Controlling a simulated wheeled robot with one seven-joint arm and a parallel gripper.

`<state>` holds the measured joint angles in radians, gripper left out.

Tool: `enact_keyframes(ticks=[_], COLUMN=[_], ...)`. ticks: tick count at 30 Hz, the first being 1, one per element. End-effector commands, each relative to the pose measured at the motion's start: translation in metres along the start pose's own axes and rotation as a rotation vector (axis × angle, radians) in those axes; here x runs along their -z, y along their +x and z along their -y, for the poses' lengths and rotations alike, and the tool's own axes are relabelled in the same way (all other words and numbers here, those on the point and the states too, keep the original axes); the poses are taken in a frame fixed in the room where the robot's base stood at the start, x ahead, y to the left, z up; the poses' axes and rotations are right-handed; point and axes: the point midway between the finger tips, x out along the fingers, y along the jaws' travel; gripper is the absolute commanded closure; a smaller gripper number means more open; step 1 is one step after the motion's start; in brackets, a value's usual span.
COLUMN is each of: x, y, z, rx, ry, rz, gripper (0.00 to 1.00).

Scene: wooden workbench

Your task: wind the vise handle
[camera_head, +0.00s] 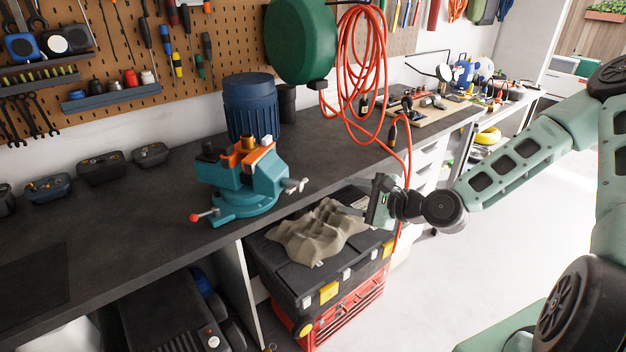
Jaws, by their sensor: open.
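A teal vise (245,184) stands on the dark workbench near its front edge. Its metal vise handle (296,186) sticks out at the right front of the vise. A lever with a red knob (194,217) juts out at the vise's lower left. Small orange, brass and white parts (255,146) sit at the jaws. My gripper (346,210) is to the right of the handle and a little lower, apart from it, over the toolbox. It is open and points left; its far finger is hard to make out.
The workbench (130,240) has free room left of the vise. A blue cylinder (250,105) stands behind it. An orange hose (358,70) hangs from a green reel (300,40), one strand passing close to my gripper. A black toolbox (340,265) with a grey cloth (318,232) stands below.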

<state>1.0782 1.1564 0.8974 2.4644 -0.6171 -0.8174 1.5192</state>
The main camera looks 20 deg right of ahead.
Motion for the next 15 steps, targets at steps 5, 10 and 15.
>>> enact_keyframes(ticks=[5,10,15], x=[-0.002,-0.002,-0.002], y=[0.025,0.061,0.096], z=[0.000,0.001,0.002], rx=[-0.001,0.000,0.001], ry=[-0.004,-0.005,-0.007], rz=[0.002,0.000,0.000], gripper=[0.51,0.51,0.51])
